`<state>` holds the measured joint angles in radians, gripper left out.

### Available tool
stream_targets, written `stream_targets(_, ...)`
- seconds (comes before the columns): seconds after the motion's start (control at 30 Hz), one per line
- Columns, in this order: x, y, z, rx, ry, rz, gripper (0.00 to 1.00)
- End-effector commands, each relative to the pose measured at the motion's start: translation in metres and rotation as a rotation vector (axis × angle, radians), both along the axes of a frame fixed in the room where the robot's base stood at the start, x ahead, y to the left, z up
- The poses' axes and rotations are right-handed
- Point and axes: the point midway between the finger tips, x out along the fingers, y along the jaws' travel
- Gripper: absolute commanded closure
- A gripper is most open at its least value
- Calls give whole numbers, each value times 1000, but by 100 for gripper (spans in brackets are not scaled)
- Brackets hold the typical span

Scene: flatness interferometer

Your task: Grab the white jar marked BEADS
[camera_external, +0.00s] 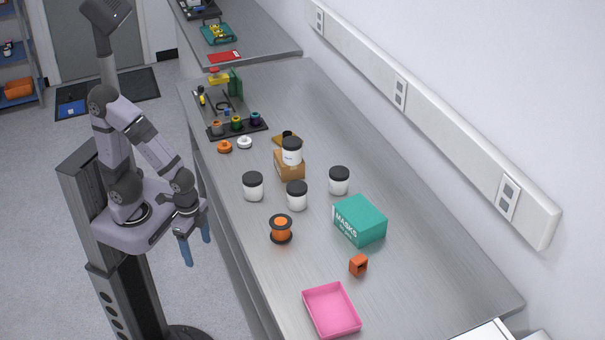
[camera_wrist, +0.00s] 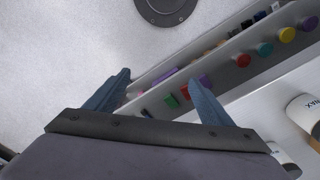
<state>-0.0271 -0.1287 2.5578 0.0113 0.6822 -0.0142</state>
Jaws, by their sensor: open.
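Several white jars with black lids stand on the steel bench in the external view: a left jar (camera_external: 253,188), a middle jar (camera_external: 297,199), a right jar (camera_external: 339,183), and a raised jar (camera_external: 292,157) on a cardboard box. Their labels are too small to read there, so I cannot tell which is BEADS. In the wrist view, a jar at the right edge (camera_wrist: 304,112) has lettering that looks like WAX. Part of another jar (camera_wrist: 281,153) shows below it, its label unclear. My gripper (camera_external: 196,245) is open and empty, left of the bench, apart from all jars; its blue fingers also show in the wrist view (camera_wrist: 160,92).
An orange spool (camera_external: 281,229), teal MASKS box (camera_external: 359,222), small orange block (camera_external: 358,265) and pink tray (camera_external: 331,335) are near the jars. The cardboard box (camera_external: 289,170) is behind them. The bench's left edge lies between my gripper and the jars. Bare bench lies toward the wall.

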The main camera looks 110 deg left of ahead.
Motion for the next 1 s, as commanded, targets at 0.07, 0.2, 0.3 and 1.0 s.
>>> stream_targets(0.07,13,15,3,13,-45,51,25)
stream_targets(0.2,47,60,10,53,-185,192,25)
stream_targets(0.3,73,109,22,93,-322,323,25)
stream_targets(1.0,135,323,28,277,-1050,432,25)
